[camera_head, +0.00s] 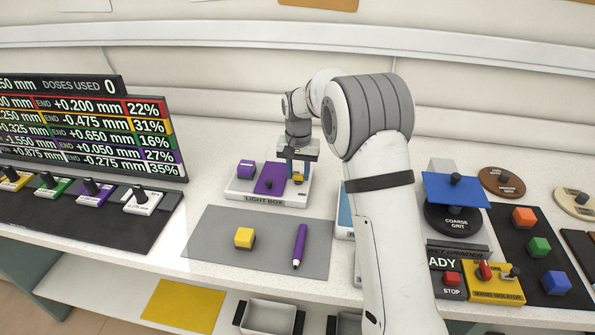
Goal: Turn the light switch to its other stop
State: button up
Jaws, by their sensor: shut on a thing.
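The white light box (262,200), labelled LIGHT BOX, stands on the pale bench at picture centre. My gripper (298,174) points down over its right end, where the light switch sits. The fingers are shut on the light switch, which they largely hide; a small yellow part (298,179) shows at the fingertips. The switch's stop position cannot be made out. A purple panel (270,176) with a dark knob and a purple block (246,168) are on the box left of my gripper.
A grey mat (215,241) in front holds a yellow block (244,238) and a purple pen (299,246). A readout board (90,125) and several knobbed blocks are at left. A grinder (455,215) with a blue sheet and a yellow isolator box (494,283) stand at right.

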aim_at(298, 174)
jog(key=shift+r, duration=0.15)
jog(key=o, duration=1)
notch_tip(298, 174, up, 7)
jog(key=shift+r+b, duration=0.2)
jog(key=shift+b, duration=0.15)
jog(key=shift+r, duration=0.1)
